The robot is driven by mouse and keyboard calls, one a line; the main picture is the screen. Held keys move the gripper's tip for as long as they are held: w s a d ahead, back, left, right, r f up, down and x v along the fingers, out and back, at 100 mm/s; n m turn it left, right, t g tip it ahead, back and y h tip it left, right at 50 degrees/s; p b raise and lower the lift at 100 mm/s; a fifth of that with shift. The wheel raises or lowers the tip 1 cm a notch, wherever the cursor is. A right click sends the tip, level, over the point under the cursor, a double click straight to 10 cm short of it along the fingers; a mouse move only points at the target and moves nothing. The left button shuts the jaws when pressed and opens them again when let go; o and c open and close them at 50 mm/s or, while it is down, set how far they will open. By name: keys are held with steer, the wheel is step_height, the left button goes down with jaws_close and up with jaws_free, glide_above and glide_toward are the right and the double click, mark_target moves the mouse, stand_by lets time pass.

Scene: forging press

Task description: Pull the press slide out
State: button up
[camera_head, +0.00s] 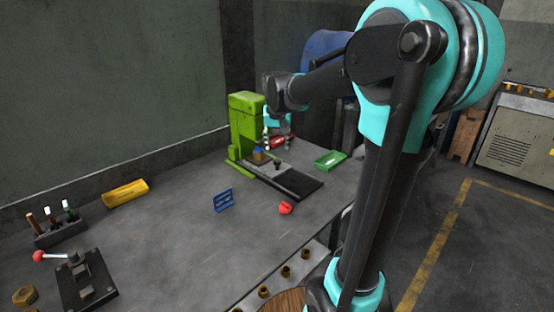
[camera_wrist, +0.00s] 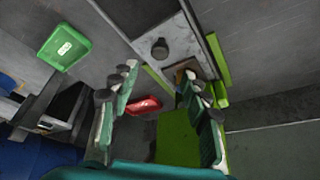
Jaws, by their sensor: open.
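The green press (camera_head: 246,122) stands at the back of the grey workbench; its green body (camera_wrist: 178,138) also shows in the wrist view. The press slide is a flat plate on a dark track (camera_head: 297,183) running forward from the press. A dark round knob stands on the slide (camera_head: 278,164); in the wrist view the knob (camera_wrist: 159,48) lies beyond my fingertips. A brown and blue piece (camera_head: 258,155) sits at the press end. My gripper (camera_wrist: 158,78) is open and empty, above and beside the press, apart from the knob.
A green tray (camera_head: 330,159) lies right of the slide. A red object (camera_wrist: 144,105) lies below my gripper. A red piece (camera_head: 285,208) and blue rack (camera_head: 223,200) lie in front. A yellow block (camera_head: 126,193) and toggle clamp (camera_head: 80,275) are left.

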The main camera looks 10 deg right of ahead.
mark_target(277, 160)
steer(key=x, duration=0.9)
jaws_close()
